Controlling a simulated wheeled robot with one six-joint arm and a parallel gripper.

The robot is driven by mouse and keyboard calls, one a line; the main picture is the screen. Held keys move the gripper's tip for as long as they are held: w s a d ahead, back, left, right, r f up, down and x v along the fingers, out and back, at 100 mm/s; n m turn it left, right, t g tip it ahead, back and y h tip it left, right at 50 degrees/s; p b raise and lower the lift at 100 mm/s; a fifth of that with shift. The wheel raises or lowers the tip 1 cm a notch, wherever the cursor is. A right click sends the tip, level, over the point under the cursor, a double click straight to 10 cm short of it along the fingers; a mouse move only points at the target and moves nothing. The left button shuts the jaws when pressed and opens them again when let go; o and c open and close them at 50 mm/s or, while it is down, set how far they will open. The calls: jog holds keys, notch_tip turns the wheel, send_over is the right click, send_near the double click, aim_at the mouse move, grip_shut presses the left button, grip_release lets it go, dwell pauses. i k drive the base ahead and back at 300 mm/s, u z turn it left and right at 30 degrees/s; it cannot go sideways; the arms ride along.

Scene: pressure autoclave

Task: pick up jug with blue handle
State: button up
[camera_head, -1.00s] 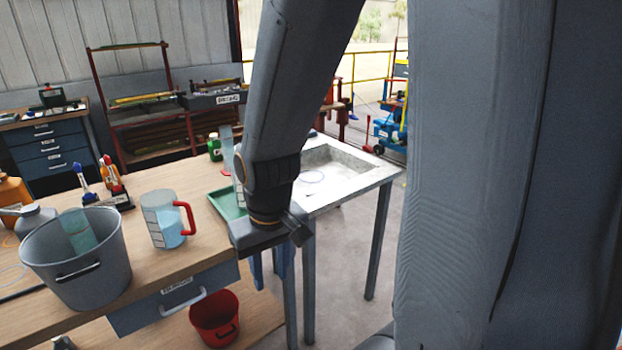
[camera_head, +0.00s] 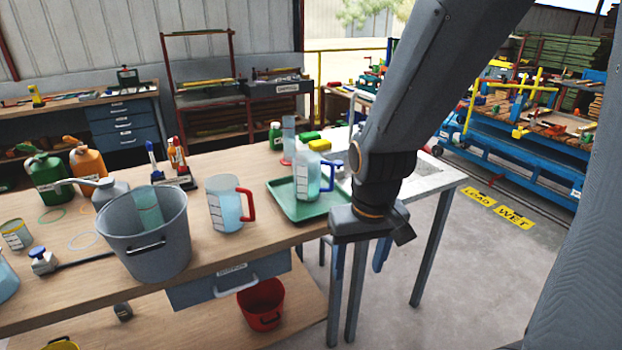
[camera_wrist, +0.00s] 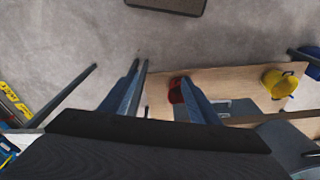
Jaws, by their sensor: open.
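The jug with the blue handle (camera_head: 308,177) stands upright on a green tray (camera_head: 287,207) near the right end of the wooden workbench. It is clear with measuring marks and pale blue liquid, and its handle faces right. My gripper (camera_head: 360,262) hangs fingers down, in front of and to the right of the jug, by the bench's right corner, apart from it. The wrist view shows its two fingers (camera_wrist: 161,78) spread with nothing between them. The jug does not show in the wrist view.
A red-handled jug (camera_head: 226,205) and a grey bucket (camera_head: 150,245) stand left of the tray. A measuring cylinder (camera_head: 288,140) and a green bottle (camera_head: 276,136) stand behind it. A sink table (camera_head: 440,180) is to the right. A red bucket (camera_head: 262,305) sits on the lower shelf.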

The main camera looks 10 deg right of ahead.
aim_at(306, 165)
jog(key=z, duration=0.05)
jog(key=k, duration=1.2)
jog(key=u, duration=1)
jog(key=i, duration=1.05)
jog(key=z, duration=0.55)
jog(key=i, duration=0.65)
jog(key=z, duration=0.05)
